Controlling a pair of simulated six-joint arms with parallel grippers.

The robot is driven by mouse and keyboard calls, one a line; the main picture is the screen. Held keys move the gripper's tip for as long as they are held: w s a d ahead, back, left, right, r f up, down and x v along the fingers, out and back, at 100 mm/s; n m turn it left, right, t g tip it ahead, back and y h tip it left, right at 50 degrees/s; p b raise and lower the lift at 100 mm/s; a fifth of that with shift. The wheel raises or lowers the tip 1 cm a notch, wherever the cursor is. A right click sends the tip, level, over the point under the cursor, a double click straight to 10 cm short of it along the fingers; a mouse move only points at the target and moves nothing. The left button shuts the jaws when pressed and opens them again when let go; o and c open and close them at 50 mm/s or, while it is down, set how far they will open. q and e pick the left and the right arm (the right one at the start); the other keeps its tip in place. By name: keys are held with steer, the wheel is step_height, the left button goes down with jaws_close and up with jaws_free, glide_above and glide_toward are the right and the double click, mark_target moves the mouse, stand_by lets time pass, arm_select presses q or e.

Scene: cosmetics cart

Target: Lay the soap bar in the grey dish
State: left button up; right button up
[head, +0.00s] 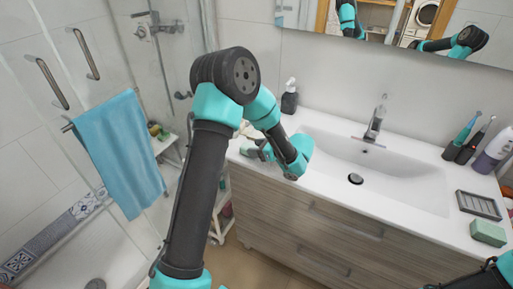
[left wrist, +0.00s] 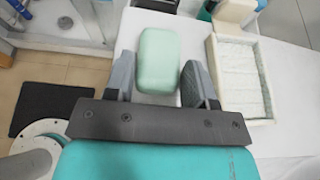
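My left gripper (head: 262,150) is low over the left end of the white counter. In the left wrist view a pale green soap bar (left wrist: 158,58) lies between its two fingers (left wrist: 158,82). The fingers stand apart, close along both sides of the bar, with a thin gap at the right finger. In the head view the arm mostly hides this bar. Another green bar (head: 488,233) lies on the counter at the right, just in front of a dark grey slatted dish (head: 478,205). That dish looks empty. My right gripper is out of view.
A cream tray (left wrist: 212,80) with a pale ribbed inside is right of the bar in the wrist view. The sink (head: 385,180) lies between the left end and the grey dish. A dark pump bottle (head: 289,98), the tap (head: 375,122) and toothbrushes (head: 462,138) stand along the back.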

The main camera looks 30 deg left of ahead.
arm_select(q)
steer(key=o, duration=0.4)
steer(key=shift+r, duration=0.2)
steer(key=v, duration=1.2)
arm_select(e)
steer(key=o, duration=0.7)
